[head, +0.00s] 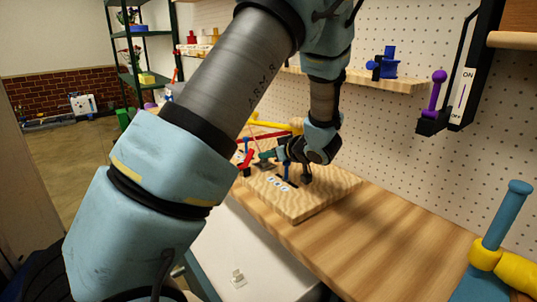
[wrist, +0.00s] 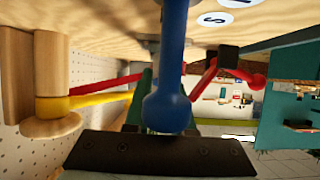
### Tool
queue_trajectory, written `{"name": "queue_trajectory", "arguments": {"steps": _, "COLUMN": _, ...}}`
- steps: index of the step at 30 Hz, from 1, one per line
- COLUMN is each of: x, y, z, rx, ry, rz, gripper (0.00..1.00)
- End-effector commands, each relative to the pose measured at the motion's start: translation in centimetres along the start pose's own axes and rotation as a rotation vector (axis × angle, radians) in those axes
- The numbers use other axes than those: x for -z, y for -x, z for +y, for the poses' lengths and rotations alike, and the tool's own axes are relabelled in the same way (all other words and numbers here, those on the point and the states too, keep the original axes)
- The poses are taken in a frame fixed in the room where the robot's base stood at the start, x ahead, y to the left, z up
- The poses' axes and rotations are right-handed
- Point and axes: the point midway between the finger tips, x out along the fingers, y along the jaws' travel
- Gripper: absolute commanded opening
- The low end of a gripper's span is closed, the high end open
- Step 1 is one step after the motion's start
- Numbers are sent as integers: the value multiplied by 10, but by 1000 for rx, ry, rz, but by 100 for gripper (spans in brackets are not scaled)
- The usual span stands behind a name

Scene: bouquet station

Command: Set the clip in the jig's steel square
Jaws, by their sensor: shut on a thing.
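My gripper (head: 281,153) is low over the wooden jig board (head: 318,202) in the head view, pointing left. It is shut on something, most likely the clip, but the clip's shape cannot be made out. A small green piece (head: 266,154) shows at its fingertips. In the wrist view a dark green part (wrist: 147,92) is partly hidden behind a blue ball-ended lever (wrist: 170,70). The steel square cannot be picked out; my gripper and the lever cover that area.
A red lever (head: 246,159) stands left of the gripper, and a yellow bar (head: 268,123) lies behind. The red bar (wrist: 225,70) is close beside the blue lever in the wrist view. The wooden bench (head: 400,235) right of the jig is clear.

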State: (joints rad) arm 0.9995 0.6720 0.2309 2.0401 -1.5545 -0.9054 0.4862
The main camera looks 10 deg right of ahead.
Motion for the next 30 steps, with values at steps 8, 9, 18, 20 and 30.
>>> {"name": "queue_trajectory", "arguments": {"steps": 8, "x": -2, "y": -1, "z": 0, "rx": 0, "ry": 0, "rz": 0, "gripper": 43}}
{"name": "queue_trajectory", "arguments": {"steps": 9, "x": -2, "y": -1, "z": 0, "rx": 0, "ry": 0, "rz": 0, "gripper": 47}}
{"name": "queue_trajectory", "arguments": {"steps": 18, "x": -1, "y": -1, "z": 0, "rx": 0, "ry": 0, "rz": 0, "gripper": 52}}
{"name": "queue_trajectory", "arguments": {"steps": 20, "x": 1, "y": 1, "z": 0, "rx": 0, "ry": 1, "rz": 0, "gripper": 52}}
{"name": "queue_trajectory", "arguments": {"steps": 30, "x": 0, "y": 59, "z": 1, "rx": -4, "ry": 2, "rz": -1, "gripper": 52}}
